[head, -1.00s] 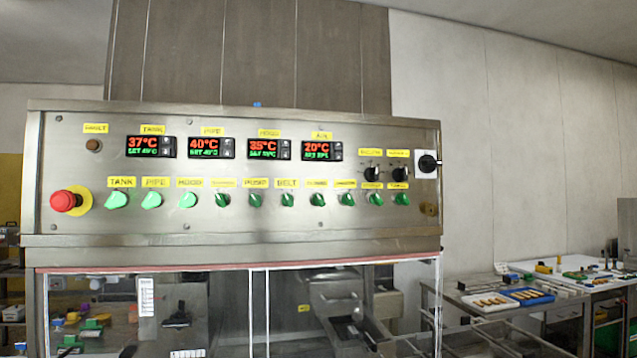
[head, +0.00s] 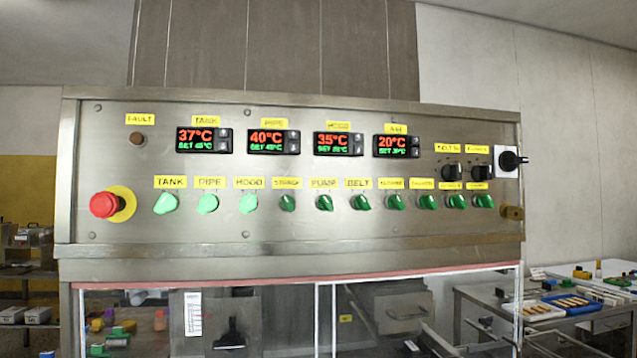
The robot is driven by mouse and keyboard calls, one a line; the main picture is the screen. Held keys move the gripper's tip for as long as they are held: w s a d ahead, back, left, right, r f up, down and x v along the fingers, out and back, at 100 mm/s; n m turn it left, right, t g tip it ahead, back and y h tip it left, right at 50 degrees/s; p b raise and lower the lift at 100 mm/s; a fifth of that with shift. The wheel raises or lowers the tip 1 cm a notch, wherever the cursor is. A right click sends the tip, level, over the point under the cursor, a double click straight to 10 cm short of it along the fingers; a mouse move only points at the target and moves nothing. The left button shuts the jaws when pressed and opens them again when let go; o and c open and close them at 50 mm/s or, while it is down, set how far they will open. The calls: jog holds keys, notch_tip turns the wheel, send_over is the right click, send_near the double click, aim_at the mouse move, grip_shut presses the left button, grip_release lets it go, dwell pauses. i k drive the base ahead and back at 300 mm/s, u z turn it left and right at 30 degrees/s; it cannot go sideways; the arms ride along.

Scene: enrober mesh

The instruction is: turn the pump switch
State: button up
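The pump switch (head: 325,203) is a small green rotary knob in the lower row of the steel control panel (head: 300,235). A yellow label reading PUMP (head: 324,183) sits just above it. It lies between the knob under a hard-to-read label (head: 288,203) on its left and the belt switch (head: 361,202) on its right. The exact angle of its pointer is too small to tell. My gripper is not in the head view, so its place relative to the switch does not show.
A red emergency button (head: 104,204) sticks out at the panel's left. Black knobs (head: 453,173) and a black rotary switch (head: 509,161) are at the right. Clear guard panes with white edges hang below the panel. A table with trays (head: 530,311) stands at the lower right.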

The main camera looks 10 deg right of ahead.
aim_at(324, 202)
jog(key=z, duration=1.7)
jog(key=k, duration=1.1)
jog(key=u, duration=1.35)
jog(key=i, duration=0.5)
